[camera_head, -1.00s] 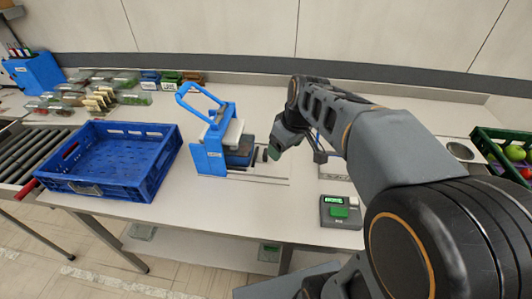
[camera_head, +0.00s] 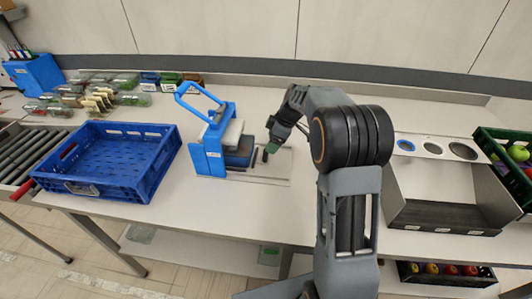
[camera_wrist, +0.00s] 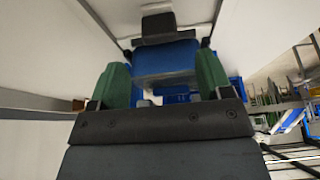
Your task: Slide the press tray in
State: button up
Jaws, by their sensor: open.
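The blue press (camera_head: 210,152) stands on the white bench with its handle (camera_head: 200,100) raised. My gripper (camera_head: 270,150) is just right of the tray, fingers pointing down-left. In the wrist view, the green fingertips of my gripper (camera_wrist: 162,80) are apart with nothing held between them. Contact with the tray is unclear.
A blue crate (camera_head: 70,188) stands left of the press by the roller conveyor (camera_head: 22,150). Several food packs (camera_head: 75,95) lie behind it. A grey bin (camera_head: 445,215) and a green crate of produce (camera_head: 490,140) are at the right. The bench in front of the rails is clear.

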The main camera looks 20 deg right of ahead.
jog(key=shift+p+x, duration=0.3)
jog(key=shift+x, duration=3.15)
jog(key=shift+c, duration=0.2)
